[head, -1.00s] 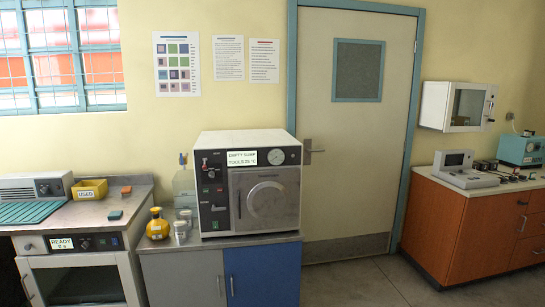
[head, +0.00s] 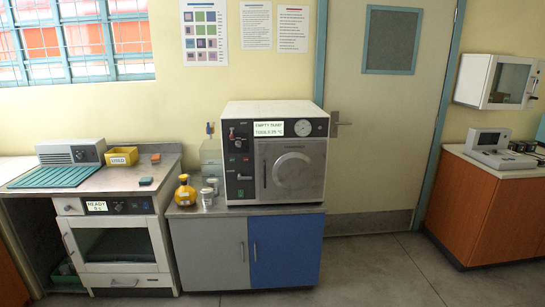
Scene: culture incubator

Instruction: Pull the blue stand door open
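The blue stand door (head: 286,249) is the right-hand door of the low cabinet under the autoclave-like machine. It looks shut, flush beside the grey door (head: 208,254). A thin pale upright handle (head: 255,251) sits near its left edge. The door's full front shows, down to the floor, with nothing in front of it. Neither of my grippers is in view.
The machine (head: 275,152) stands on the cabinet top, with a yellow bottle (head: 185,191) and small jars to its left. A white oven unit (head: 115,247) adjoins on the left. Grey floor (head: 375,270) is free in front and to the right. An orange cabinet (head: 485,215) stands at right.

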